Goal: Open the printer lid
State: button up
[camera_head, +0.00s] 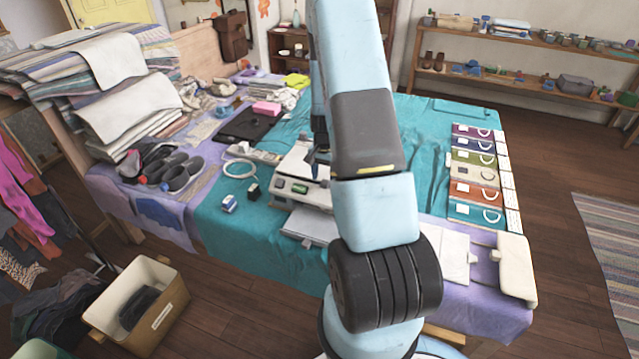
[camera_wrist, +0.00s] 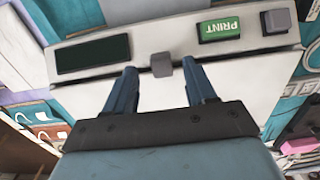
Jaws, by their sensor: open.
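The white printer (camera_head: 287,199) stands on the teal cloth, partly hidden behind my arm. In the wrist view its front panel (camera_wrist: 155,47) has a dark display, a green PRINT button (camera_wrist: 219,29) and a grey button (camera_wrist: 276,21). The pale lid (camera_wrist: 161,95) meets this panel along a seam and looks shut. A small grey tab (camera_wrist: 162,65) sits at the seam. My gripper (camera_wrist: 165,77) is open, with its two fingers over the lid, one to each side of the tab. I cannot tell whether they touch the lid.
A blue and white box (camera_head: 229,204) and a small black item (camera_head: 254,191) lie left of the printer. A black flat case (camera_head: 250,125) with a pink block (camera_head: 266,108) lies behind. Coloured cards (camera_head: 473,175) line the table's right side. Teal cloth between is mostly clear.

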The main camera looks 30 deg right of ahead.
jog(key=shift+f, duration=1.5)
jog(key=shift+c, duration=0.2)
grip_shut()
